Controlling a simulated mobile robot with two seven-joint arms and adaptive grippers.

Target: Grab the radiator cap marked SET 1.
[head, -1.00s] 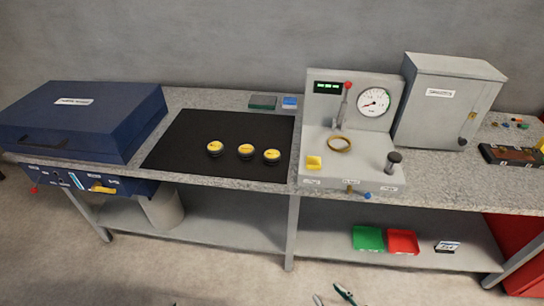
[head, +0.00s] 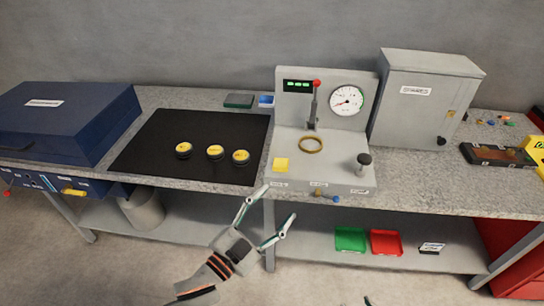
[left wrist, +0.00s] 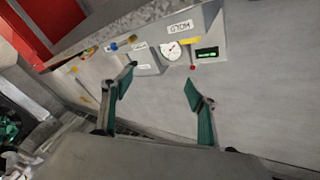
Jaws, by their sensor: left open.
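Three round black caps with yellow tops lie in a row on a black mat (head: 150,135) in the head view: a left cap (head: 183,150), a middle cap (head: 215,152) and a right cap (head: 241,157). Their markings are too small to read, so I cannot tell which is SET 1. My left gripper (head: 280,202) is open and empty, in front of the bench edge, below and right of the caps. Its spread fingers also show in the left wrist view (left wrist: 161,76), where no cap is visible. A small tip at the head view's bottom edge may be my right gripper (head: 367,300).
A grey test stand (head: 325,175) with gauge, red-knobbed lever and brass ring stands right of the mat. A blue case (head: 75,120) is at left, a grey cabinet (head: 420,105) at right. Green (head: 350,240) and red trays (head: 386,243) lie on the lower shelf.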

